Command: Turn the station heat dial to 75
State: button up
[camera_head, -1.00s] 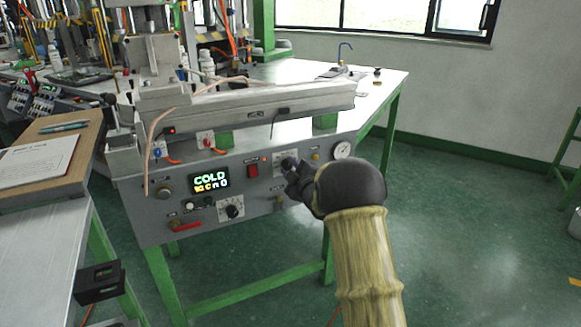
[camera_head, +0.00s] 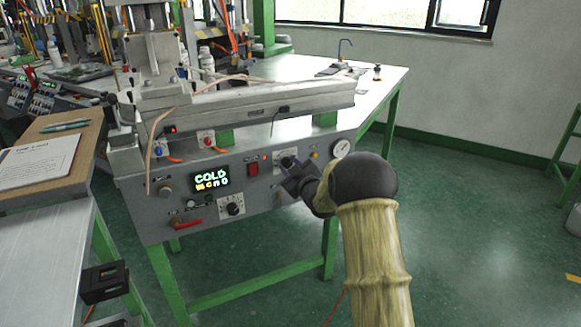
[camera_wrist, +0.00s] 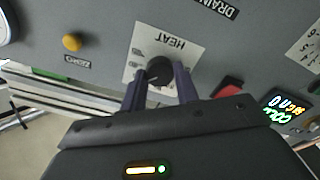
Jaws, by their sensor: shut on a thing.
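The heat dial is a black knob (camera_wrist: 159,70) on a white plate labelled HEAT (camera_wrist: 178,42) in the wrist view, where the picture is upside down. My gripper (camera_wrist: 160,88) is shut on the knob, with one finger on each side of it. In the head view my gripper (camera_head: 292,172) reaches the right part of the grey station panel (camera_head: 150,218), and the dial plate (camera_head: 285,155) shows just above it. The station display (camera_head: 210,179) reads COLD in green, with smaller coloured characters below. The dial's number marks are too small or hidden to read.
A second dial (camera_head: 232,207) sits lower left on the panel. A red switch (camera_head: 253,169), a yellow knob (camera_wrist: 72,42) and a round gauge (camera_head: 341,148) are near the heat dial. A red-handled valve (camera_head: 187,224) is at lower left.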

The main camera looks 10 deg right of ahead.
jog(key=shift+f, duration=0.2)
jog(key=o, duration=1)
jog(key=shift+r, duration=0.1)
jog(key=shift+c, duration=0.2)
jog(key=shift+s, duration=0.1)
jog(key=p+v, duration=0.2)
jog(key=v, duration=1.5)
jog(key=shift+s+d, duration=0.1)
